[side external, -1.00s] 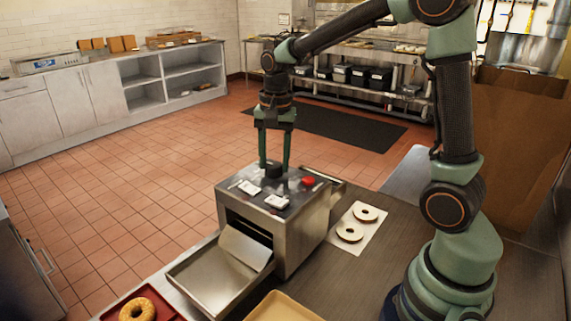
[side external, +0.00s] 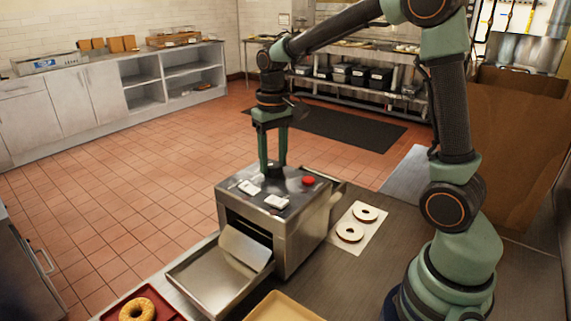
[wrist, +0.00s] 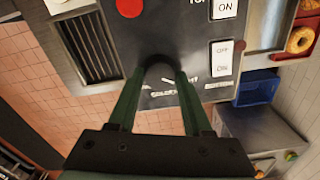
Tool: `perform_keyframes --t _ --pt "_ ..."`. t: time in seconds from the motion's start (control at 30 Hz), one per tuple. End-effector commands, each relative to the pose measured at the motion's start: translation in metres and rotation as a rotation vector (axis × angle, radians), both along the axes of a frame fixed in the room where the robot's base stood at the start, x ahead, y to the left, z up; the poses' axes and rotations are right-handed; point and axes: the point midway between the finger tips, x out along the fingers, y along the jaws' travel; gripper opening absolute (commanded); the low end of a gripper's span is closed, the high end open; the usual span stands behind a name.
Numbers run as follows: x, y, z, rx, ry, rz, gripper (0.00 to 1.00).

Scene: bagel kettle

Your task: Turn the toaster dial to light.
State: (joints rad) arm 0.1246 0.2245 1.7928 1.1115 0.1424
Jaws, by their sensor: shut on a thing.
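The steel toaster (side external: 300,235) stands on the counter, its dark control panel on top. The dial (wrist: 160,71) is a small dark round knob on that panel. My gripper (side external: 273,169) points down, and its two green fingers are shut on the dial from both sides. The wrist view shows the fingers (wrist: 160,78) meeting the knob's sides. White lettering beside the dial includes "GOLDEN"; other words are partly hidden by the fingers. The dial's pointer is not clear to me.
A red button (side external: 308,181) and two white rocker switches (side external: 276,201) share the panel. A metal chute tray (side external: 222,280) extends in front. Bagel halves (side external: 350,232) lie on white paper at right. A bagel (side external: 137,310) sits on a red tray at the front left.

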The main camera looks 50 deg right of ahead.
Motion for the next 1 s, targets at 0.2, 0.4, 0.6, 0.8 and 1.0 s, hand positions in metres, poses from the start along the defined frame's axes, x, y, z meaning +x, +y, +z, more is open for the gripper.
perform_keyframes --t 0.2,0.4,0.6,0.8,1.0 --pt "-0.0036 -0.0038 -0.0022 0.002 0.018 0.058 0.00" --pt "-0.0039 -0.0037 -0.0026 0.003 0.021 0.081 0.00" --pt "-0.0042 -0.0037 -0.0030 0.003 0.022 0.082 0.00" --pt "-0.0042 -0.0036 -0.0031 0.003 0.022 0.081 0.73" --pt "-0.0025 -0.0026 -0.0019 0.001 0.015 0.083 0.80"
